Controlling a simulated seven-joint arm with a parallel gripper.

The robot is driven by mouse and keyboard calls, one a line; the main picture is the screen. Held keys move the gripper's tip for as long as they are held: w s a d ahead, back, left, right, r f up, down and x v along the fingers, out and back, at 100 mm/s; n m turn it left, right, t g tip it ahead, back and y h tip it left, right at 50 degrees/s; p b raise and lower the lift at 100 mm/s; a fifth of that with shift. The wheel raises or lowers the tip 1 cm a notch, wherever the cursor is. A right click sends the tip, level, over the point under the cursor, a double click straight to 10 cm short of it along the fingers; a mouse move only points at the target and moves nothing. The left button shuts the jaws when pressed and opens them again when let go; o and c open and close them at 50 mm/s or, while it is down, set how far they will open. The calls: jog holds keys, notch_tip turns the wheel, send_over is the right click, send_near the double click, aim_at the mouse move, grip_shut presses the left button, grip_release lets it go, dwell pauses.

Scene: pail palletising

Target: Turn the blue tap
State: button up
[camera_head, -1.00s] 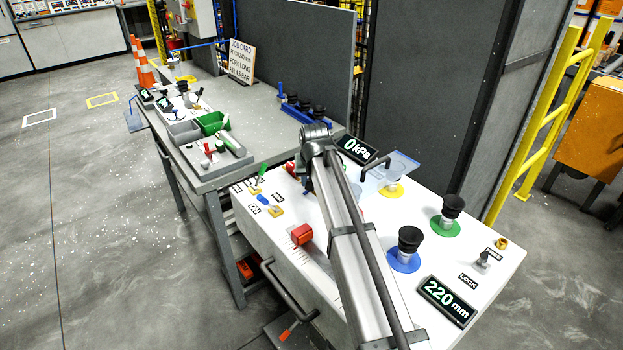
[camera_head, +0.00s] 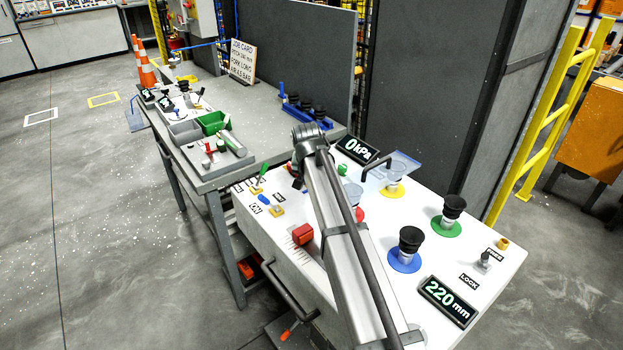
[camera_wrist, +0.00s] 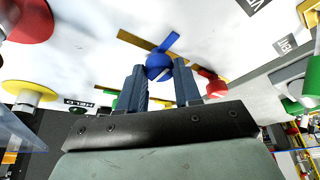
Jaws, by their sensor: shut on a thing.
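In the wrist view, the blue tap (camera_wrist: 158,66) has a round blue hub and a short blue lever lying at an angle to a yellow bar beneath it. My gripper (camera_wrist: 160,84) has its two ribbed fingers on either side of the hub and is shut on it. In the head view, a blue lever (camera_head: 264,202) shows by a yellow fitting left of my arm; I cannot tell if it is the same tap. My fingers are mostly hidden behind my arm there.
A green lever (camera_head: 264,170) stands near the labels. A red block (camera_head: 302,234) sits on the white panel. Black suction cups stand on a blue disc (camera_head: 404,262) and a green disc (camera_head: 446,228). In the wrist view, a red knob (camera_wrist: 211,84) is close to the right finger.

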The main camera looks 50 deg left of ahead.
jog(key=o, duration=1)
jog(key=shift+o, duration=0.2)
jog(key=v, duration=1.3)
jog(key=shift+r, duration=0.4)
jog(key=shift+d, duration=0.1)
